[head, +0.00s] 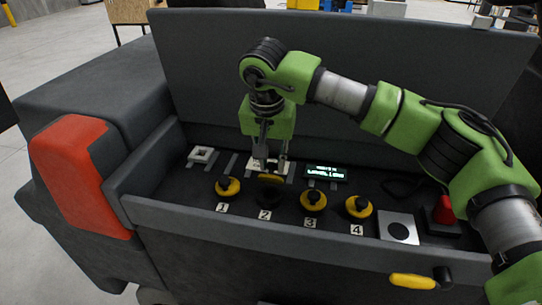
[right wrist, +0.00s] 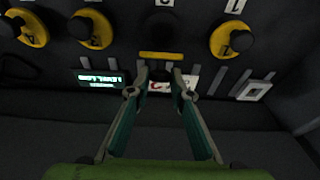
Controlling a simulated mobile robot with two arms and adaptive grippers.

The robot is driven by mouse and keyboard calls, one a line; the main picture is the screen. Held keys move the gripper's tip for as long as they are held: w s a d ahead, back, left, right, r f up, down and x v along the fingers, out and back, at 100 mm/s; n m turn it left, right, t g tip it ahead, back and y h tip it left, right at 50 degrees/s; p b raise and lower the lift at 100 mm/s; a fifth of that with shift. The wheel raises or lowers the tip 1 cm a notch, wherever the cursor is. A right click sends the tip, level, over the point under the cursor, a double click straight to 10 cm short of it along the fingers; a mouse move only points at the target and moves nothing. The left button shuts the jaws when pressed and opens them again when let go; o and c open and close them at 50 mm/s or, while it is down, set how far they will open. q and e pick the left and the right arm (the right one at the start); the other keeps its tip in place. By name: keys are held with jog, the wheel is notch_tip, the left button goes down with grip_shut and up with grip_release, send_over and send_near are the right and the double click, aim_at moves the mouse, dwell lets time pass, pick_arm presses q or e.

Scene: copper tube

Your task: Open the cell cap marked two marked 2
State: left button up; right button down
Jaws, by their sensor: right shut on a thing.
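The cap marked 2 (head: 271,179) is a yellow disc standing tilted up behind its dark round opening (head: 265,199). The label 2 (head: 264,214) lies in front of the opening. In the right wrist view the cap is a thin yellow bar (right wrist: 160,56), seen edge-on just beyond the fingertips. My right gripper (head: 266,163) points down behind the cap and is shut on it; its fingers (right wrist: 160,77) hide most of the knob. My left gripper is not in view.
Caps 1 (head: 227,188), 3 (head: 313,201) and 4 (head: 358,207) lie flat with black knobs. A lit display (head: 326,173), a red button (head: 444,210) and a yellow handle (head: 413,281) are to the right. The raised lid stands behind my right arm.

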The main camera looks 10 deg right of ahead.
jog(key=shift+w+d+r+g+y+p, duration=0.15)
jog(key=shift+w+g+p, duration=0.2)
jog(key=shift+p, duration=0.25)
jog(key=shift+w+d+r+g+y+p, duration=0.15)
jog(key=shift+w+g+p, duration=0.1)
jog(key=shift+g+p, duration=0.3)
jog(key=shift+w+f+g+p, duration=0.2)
jog(key=shift+f+g+p, duration=0.1)
jog(key=shift+f+p, duration=0.1)
jog(key=c, duration=1.8)
grip_release()
jog(key=shift+c, duration=0.2)
notch_tip(320, 180, up, 12)
jog(key=shift+s, duration=0.1)
